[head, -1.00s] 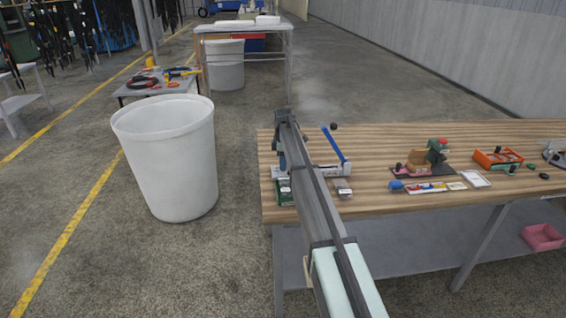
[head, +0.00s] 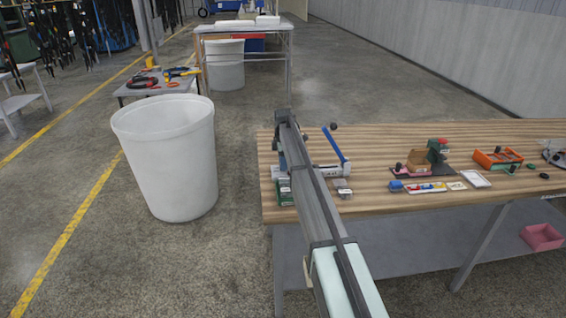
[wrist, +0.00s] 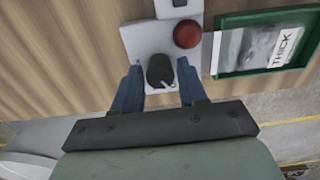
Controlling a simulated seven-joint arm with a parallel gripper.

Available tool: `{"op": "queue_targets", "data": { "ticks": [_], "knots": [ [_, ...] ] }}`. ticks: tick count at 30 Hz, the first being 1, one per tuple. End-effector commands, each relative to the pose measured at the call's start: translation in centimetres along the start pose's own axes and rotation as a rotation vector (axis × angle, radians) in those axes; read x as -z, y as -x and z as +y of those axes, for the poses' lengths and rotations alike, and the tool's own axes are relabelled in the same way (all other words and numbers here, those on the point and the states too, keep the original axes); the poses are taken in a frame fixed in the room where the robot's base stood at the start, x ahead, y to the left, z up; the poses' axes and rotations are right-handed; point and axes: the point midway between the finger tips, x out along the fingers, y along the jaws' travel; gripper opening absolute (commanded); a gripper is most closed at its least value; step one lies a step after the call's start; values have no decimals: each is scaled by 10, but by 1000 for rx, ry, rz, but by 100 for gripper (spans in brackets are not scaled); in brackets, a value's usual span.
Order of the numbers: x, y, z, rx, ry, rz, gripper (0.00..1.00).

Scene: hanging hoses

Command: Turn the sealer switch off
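The sealer shows in the head view as a pale base (head: 330,170) with a raised blue lever arm (head: 340,145), at the left end of the bench. In the wrist view, its white control end (wrist: 138,38) carries a black knob (wrist: 160,70) with a light pointer mark, a red round button or lamp (wrist: 187,34) and a small dark part (wrist: 180,2) at the top edge. I cannot tell the switch setting. My gripper (wrist: 160,68) is open, with its blue fingers on either side of the black knob and small gaps showing. In the head view my arm hides part of the sealer.
A green-framed tray (wrist: 266,73) with a label reading THICK lies right of the knob. The wooden bench (head: 400,140) holds small parts and an orange box (head: 497,158) to the right. A white bin (head: 165,160) stands on the floor left of the bench.

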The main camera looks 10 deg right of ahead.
Motion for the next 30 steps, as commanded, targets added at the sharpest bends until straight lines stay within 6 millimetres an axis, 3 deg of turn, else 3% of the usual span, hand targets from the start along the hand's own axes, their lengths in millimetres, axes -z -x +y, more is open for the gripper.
{"op": "queue_targets", "data": {
  "ticks": [11,24,30],
  "knots": [
    [0,12,1,-1,-1,0,42],
    [0,94,1,-2,-1,0,42],
    [0,122,1,-1,-1,0,42]
  ]
}}
